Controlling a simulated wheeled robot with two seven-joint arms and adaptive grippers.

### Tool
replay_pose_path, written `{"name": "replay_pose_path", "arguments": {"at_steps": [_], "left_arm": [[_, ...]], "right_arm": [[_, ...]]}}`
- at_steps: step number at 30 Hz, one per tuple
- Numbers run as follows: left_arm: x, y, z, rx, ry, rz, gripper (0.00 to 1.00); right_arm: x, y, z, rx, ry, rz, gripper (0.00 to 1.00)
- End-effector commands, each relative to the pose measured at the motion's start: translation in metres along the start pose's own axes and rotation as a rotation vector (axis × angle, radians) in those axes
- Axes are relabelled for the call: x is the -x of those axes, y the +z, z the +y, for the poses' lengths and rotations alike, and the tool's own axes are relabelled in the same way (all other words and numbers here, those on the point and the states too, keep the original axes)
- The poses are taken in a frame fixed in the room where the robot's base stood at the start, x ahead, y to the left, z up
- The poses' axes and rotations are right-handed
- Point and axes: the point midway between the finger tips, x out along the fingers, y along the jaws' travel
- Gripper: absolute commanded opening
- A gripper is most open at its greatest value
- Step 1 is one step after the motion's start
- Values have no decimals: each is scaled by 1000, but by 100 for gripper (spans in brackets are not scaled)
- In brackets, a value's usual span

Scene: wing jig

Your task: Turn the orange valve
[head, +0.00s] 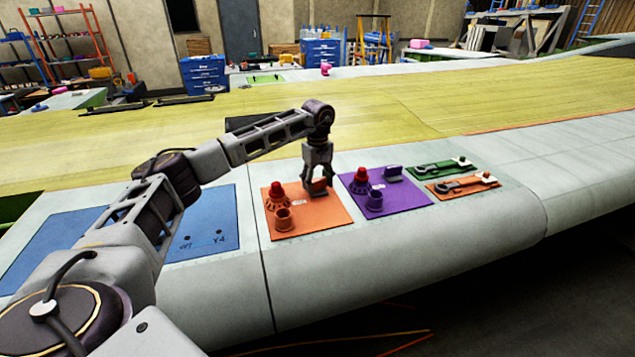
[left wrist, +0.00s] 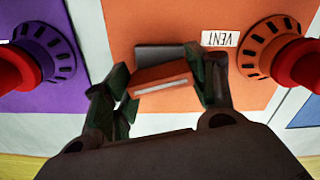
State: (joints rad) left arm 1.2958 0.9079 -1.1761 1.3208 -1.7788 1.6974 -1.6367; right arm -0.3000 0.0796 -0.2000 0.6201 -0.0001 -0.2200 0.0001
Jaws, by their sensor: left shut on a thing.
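The orange panel (head: 335,217) lies on the pale wing edge. My left gripper (head: 318,190) points down at its right part and is shut on the orange valve (left wrist: 162,79), a block-like handle with a pale stripe along its top. In the left wrist view the dark fingers (left wrist: 162,92) stand on either side of the handle, which sits tilted between them. The gripper partly hides the handle in the head view. A red knob (head: 276,188) and an orange cup-like fitting (head: 283,219) stand on the panel's left side. My right gripper is not in view.
A purple panel (head: 405,201) with its own red knob (head: 361,174) and block lies close to the right. Green (head: 440,167) and orange (head: 463,187) trays with tools lie farther right. A blue panel (head: 215,232) lies to the left, partly behind my arm.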

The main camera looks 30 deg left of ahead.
Motion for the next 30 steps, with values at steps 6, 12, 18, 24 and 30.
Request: {"name": "replay_pose_path", "arguments": {"at_steps": [6, 12, 18, 24, 30], "left_arm": [[2, 0, 1, -145, 4, 0, 33], [2, 0, 1, -237, 4, 0, 33], [2, 0, 1, -281, 4, 0, 33], [2, 0, 1, -292, 4, 0, 33], [2, 0, 1, -292, 4, 1, 33]], "right_arm": [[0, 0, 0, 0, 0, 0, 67], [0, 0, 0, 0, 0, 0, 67], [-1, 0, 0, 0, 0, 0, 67], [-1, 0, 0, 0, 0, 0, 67], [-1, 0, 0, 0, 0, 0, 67]]}}
